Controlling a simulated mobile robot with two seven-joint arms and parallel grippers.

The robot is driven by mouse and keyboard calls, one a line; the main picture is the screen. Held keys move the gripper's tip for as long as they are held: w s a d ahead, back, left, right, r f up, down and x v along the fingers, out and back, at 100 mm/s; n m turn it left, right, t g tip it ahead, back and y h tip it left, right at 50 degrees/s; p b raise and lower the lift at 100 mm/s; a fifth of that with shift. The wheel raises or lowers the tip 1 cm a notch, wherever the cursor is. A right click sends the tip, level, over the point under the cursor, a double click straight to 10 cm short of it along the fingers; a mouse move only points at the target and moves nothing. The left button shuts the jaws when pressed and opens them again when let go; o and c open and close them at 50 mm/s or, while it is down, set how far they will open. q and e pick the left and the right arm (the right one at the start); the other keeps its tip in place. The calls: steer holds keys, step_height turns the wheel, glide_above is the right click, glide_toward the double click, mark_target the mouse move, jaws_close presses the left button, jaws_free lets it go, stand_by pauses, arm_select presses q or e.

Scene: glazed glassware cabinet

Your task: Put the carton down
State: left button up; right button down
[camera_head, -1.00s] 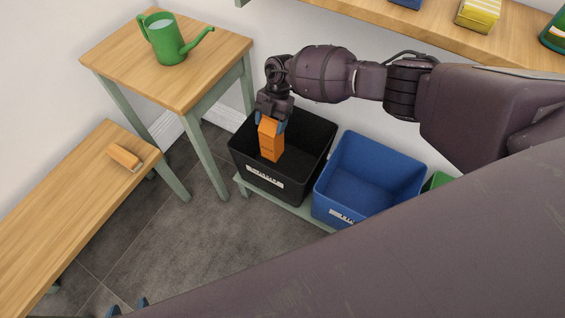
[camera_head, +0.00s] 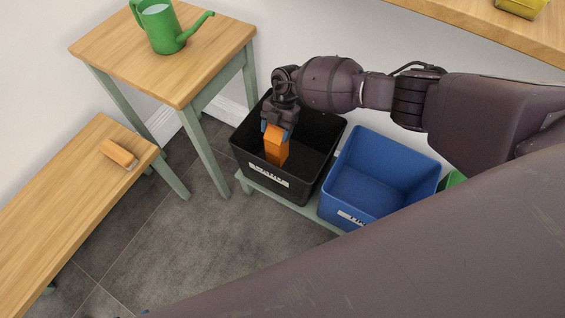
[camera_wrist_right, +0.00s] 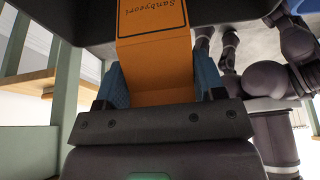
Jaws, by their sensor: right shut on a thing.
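An orange carton (camera_head: 276,150) is held upright by my right gripper (camera_head: 275,131), low inside the black bin (camera_head: 240,143). I cannot tell whether the carton touches the bin's floor. In the right wrist view the carton (camera_wrist_right: 155,60) sits between the two blue fingertips of my right gripper (camera_wrist_right: 158,85), which are shut on it, and dark printing shows on its face. My left gripper is not clearly in view.
A blue bin (camera_head: 375,180) stands right of the black bin on a low green stand (camera_head: 292,205). A small table (camera_head: 110,45) with a green watering can (camera_head: 165,28) stands left. A bench (camera_head: 70,190) with an orange-topped brush (camera_head: 118,154) is at far left. A shelf (camera_head: 480,28) runs along the wall.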

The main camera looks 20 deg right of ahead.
mark_target(277, 157)
steer(key=f, duration=0.2)
steer(key=f+b, duration=0.1)
steer(key=f, duration=0.1)
steer(key=f+b, duration=0.1)
steer(key=f, duration=0.1)
steer(key=shift+s+f, duration=0.3)
steer(key=shift+f, duration=0.05)
step_height(277, 157, down, 8)
steer(key=b, duration=0.3)
steer(key=shift+r+b, duration=0.25)
steer(key=shift+b, duration=0.05)
steer(key=shift+w+f, duration=0.3)
steer(key=shift+f, duration=0.1)
steer(key=shift+s+f+b, duration=0.1)
steer(key=shift+f+b, duration=0.25)
steer(key=shift+b, duration=0.1)
step_height(277, 157, down, 4)
steer(key=shift+r+b, duration=0.2)
steer(key=shift+b, duration=0.65)
arm_select(q)
steer(key=shift+w+d+f+m+t+h, duration=0.3)
steer(key=shift+w+d+f+m+t, duration=0.45)
steer(key=shift+w+f+m, duration=0.15)
arm_select(e)
steer(key=shift+c, duration=1)
jaws_free()
arm_select(q)
steer(key=shift+w, duration=0.1)
